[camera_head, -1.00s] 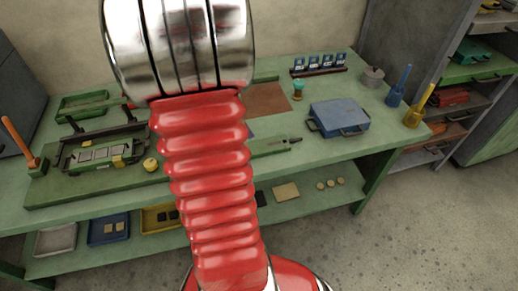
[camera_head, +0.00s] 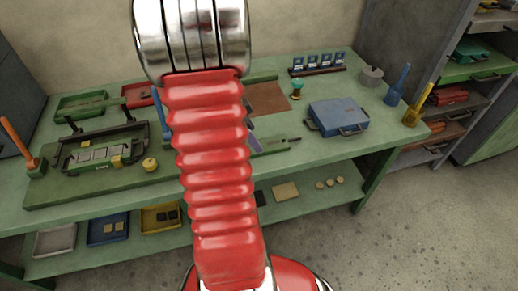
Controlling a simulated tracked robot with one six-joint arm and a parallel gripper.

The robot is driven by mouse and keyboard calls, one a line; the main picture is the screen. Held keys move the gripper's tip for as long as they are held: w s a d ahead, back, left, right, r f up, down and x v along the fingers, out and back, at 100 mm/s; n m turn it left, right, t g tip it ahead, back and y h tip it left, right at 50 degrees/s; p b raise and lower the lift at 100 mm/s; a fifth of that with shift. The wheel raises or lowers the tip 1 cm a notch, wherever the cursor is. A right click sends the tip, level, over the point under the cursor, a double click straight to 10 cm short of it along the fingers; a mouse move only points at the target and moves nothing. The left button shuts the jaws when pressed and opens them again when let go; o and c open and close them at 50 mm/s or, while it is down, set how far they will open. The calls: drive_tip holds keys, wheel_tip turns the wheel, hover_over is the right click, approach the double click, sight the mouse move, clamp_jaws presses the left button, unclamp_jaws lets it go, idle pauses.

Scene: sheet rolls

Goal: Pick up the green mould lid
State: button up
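A green mould body (camera_head: 88,165) sits on the bench at the left, with several light grey plates and small yellow blocks on it. A dark frame with two upright posts (camera_head: 110,133) stands around its back side. My gripper is out of the picture.
A green tray (camera_head: 82,106) and a red tray (camera_head: 137,95) lie at the back left. A blue case (camera_head: 337,117) sits right of my arm. Blue (camera_head: 398,86) and yellow (camera_head: 418,106) upright tools stand at the right end. The bench front (camera_head: 285,165) is clear.

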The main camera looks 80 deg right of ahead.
drive_tip(key=shift+x, duration=2.6)
drive_tip(key=shift+w+a, duration=0.1)
drive_tip(key=shift+a, duration=0.05)
drive_tip(key=c, duration=1.8)
